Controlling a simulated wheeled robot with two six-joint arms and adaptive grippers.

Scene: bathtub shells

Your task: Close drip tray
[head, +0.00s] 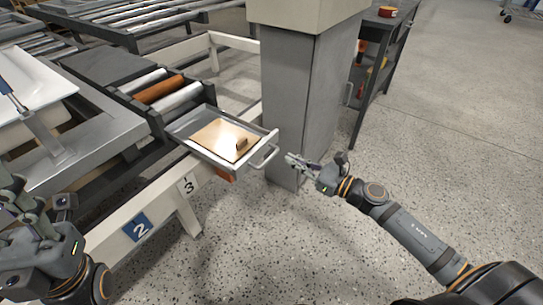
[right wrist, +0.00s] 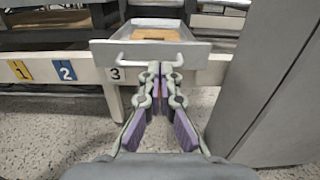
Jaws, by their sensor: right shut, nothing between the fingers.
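The drip tray (head: 211,137) is a shallow metal drawer pulled out from the conveyor frame, above the number 3 plate. A light brown sheet with a small dark block lies in it. Its handle (head: 265,157) is a pale bar on the front face; the tray also shows in the right wrist view (right wrist: 198,52), straight ahead. My right gripper (head: 290,158) is shut and empty, just in front of the handle, seemingly close to it. In the wrist view the fingertips overlap the handle bar, and I cannot tell whether they touch. My left gripper is partly seen at the left edge, its fingertips unclear.
A grey column (head: 289,101) stands right beside the tray and close to my right gripper. A white rail (head: 113,222) with number plates runs below the tray. Rollers (head: 159,88) lie behind it. The floor at right is open.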

